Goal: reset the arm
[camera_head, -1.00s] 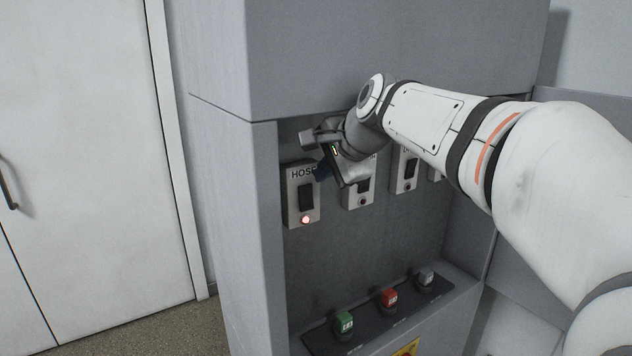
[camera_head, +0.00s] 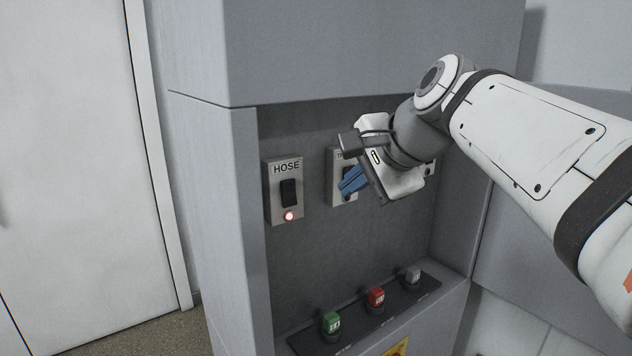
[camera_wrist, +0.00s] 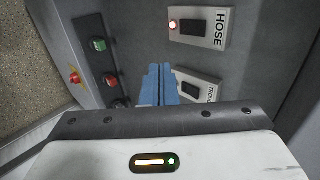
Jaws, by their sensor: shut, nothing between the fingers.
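My gripper (camera_head: 351,181) has blue fingers, which are together with nothing between them. In the head view it is in front of the recessed panel (camera_head: 345,245), to the right of the HOSE switch (camera_head: 288,192), and partly covers the second switch plate (camera_head: 335,190). In the wrist view the shut blue fingers (camera_wrist: 159,84) point toward the panel, apart from the HOSE plate (camera_wrist: 199,27). The HOSE plate has a black rocker and a lit red lamp. Further switches to the right are mostly hidden behind my wrist.
A green button (camera_head: 331,323), a red button (camera_head: 376,298) and a grey knob (camera_head: 413,274) stand on the cabinet's lower ledge. The cabinet's left side wall (camera_head: 232,200) and upper overhang (camera_head: 370,50) bound the recess. A white door (camera_head: 70,150) is at the left.

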